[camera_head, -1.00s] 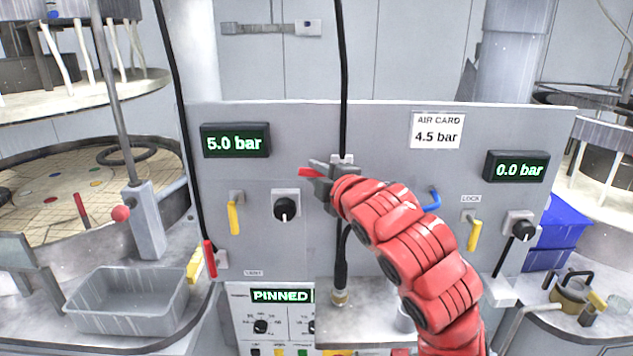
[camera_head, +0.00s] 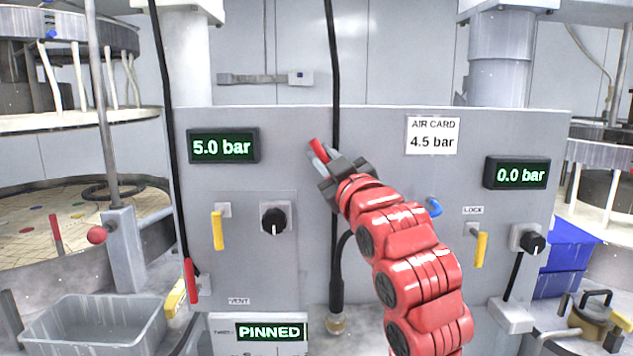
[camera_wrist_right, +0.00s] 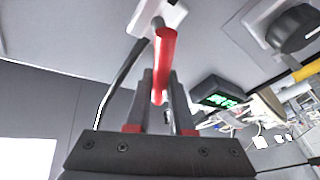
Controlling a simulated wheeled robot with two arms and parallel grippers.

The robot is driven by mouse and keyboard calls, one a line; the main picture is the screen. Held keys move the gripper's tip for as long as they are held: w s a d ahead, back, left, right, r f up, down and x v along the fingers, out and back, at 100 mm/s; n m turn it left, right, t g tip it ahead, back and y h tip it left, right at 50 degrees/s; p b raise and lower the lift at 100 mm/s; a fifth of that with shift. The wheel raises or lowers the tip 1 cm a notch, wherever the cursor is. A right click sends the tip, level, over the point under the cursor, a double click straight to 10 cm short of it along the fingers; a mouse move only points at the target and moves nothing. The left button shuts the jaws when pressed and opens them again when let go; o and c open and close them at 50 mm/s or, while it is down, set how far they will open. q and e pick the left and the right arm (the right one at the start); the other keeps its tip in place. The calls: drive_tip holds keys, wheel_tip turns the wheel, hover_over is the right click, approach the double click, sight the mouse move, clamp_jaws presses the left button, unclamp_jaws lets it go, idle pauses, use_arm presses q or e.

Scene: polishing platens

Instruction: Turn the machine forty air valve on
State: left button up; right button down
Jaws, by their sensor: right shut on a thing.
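A red valve handle (camera_head: 317,150) stands at the middle of the grey panel (camera_head: 380,130), tilted up and to the left. My right gripper (camera_head: 327,163) is shut on it. In the right wrist view the red handle (camera_wrist_right: 164,65) runs between the two fingers (camera_wrist_right: 160,105) from a white valve body (camera_wrist_right: 160,15). In the head view my gripper hides the valve body, and no machine number is readable. The left display (camera_head: 224,147) reads 5.0 bar and the right display (camera_head: 516,173) reads 0.0 bar. My left gripper is not in view.
Yellow levers (camera_head: 218,231) (camera_head: 481,250), black knobs (camera_head: 274,218) (camera_head: 533,243) and a blue lever (camera_head: 434,207) are on the panel. A card (camera_head: 433,135) reads AIR CARD 4.5 bar. Another red handle (camera_head: 190,281) hangs at lower left. A black hose (camera_head: 334,90) runs behind my gripper.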

drive_tip(key=m+b, duration=0.1)
drive_tip(key=d+m+t+h+b, duration=0.1)
drive_tip(key=m, duration=0.1)
drive_tip(key=m+b, duration=0.1)
drive_tip(key=m, duration=0.1)
drive_tip(key=shift+d+t+h, duration=0.3)
drive_tip(key=shift+t+h, duration=0.1)
drive_tip(key=shift+d+r+m+t+h+b, duration=0.1)
drive_tip(key=shift+d+m+t+h+b, duration=0.25)
drive_tip(key=shift+m, duration=0.45)
drive_tip(key=shift+d+r+m+t+h+b, duration=0.1)
drive_tip(key=shift+m+h+b, duration=0.35)
drive_tip(key=shift+m, duration=0.35)
drive_tip(key=c, duration=0.8)
unclamp_jaws()
drive_tip(key=shift+d, duration=0.1)
drive_tip(key=shift+r, duration=0.1)
